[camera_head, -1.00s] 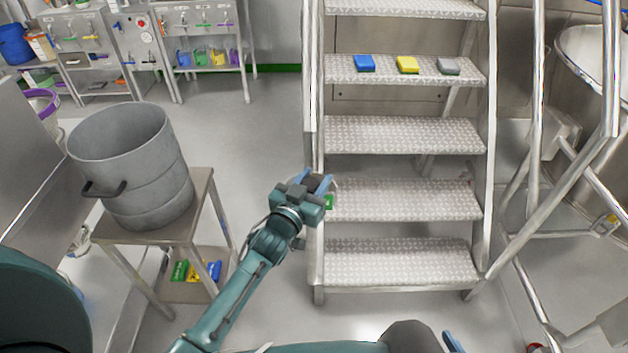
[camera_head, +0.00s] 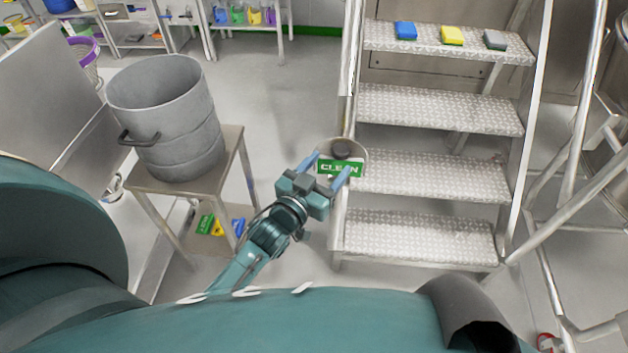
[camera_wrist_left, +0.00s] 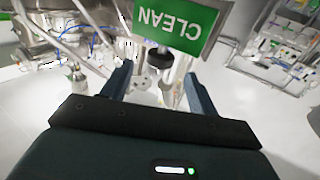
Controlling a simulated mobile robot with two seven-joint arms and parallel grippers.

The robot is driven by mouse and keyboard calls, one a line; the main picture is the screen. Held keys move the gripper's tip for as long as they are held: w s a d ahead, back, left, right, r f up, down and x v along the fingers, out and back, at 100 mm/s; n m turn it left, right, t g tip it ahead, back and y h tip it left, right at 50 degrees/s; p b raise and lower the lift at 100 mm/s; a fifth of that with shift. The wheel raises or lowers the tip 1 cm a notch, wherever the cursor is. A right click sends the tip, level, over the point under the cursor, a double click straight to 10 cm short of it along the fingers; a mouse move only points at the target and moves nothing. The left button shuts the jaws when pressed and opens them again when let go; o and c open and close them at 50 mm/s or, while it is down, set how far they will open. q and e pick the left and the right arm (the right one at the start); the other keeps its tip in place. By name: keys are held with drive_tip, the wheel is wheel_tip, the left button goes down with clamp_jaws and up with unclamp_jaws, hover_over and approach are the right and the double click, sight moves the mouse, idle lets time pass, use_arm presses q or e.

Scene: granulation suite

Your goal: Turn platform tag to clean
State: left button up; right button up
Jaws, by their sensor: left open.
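The platform tag shows a green plate with white lettering reading CLEAN (camera_head: 338,168), on a pale round disc (camera_head: 358,156) with a dark knob (camera_head: 342,148) at the left rail of the steps. My left gripper (camera_head: 325,171) is open, with its blue fingers on either side of the plate in the head view. In the left wrist view the plate (camera_wrist_left: 175,22) appears upside down beyond the open fingers (camera_wrist_left: 157,80), with the dark knob (camera_wrist_left: 160,59) between and beyond the fingertips. I cannot tell whether they touch. My right gripper is not in view.
A grey drum (camera_head: 165,115) stands on a small table (camera_head: 230,150) at the left. Clear floor lies between.

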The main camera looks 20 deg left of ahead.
use_arm(q)
drive_tip(key=s, duration=0.3)
drive_tip(key=s+a, duration=0.1)
drive_tip(key=s, duration=0.1)
drive_tip(key=shift+s, duration=0.1)
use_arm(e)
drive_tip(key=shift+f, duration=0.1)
use_arm(q)
drive_tip(key=s+d+f+g+p, duration=0.2)
drive_tip(key=s+g, duration=0.1)
drive_tip(key=s, duration=0.4)
drive_tip(key=s+d+f+m+g+p, duration=0.1)
drive_tip(key=s+f+g+p, duration=0.2)
drive_tip(key=s, duration=0.3)
drive_tip(key=shift+s+d+g+p, duration=0.3)
drive_tip(key=shift+s+d+g, duration=0.1)
drive_tip(key=shift+g, duration=0.2)
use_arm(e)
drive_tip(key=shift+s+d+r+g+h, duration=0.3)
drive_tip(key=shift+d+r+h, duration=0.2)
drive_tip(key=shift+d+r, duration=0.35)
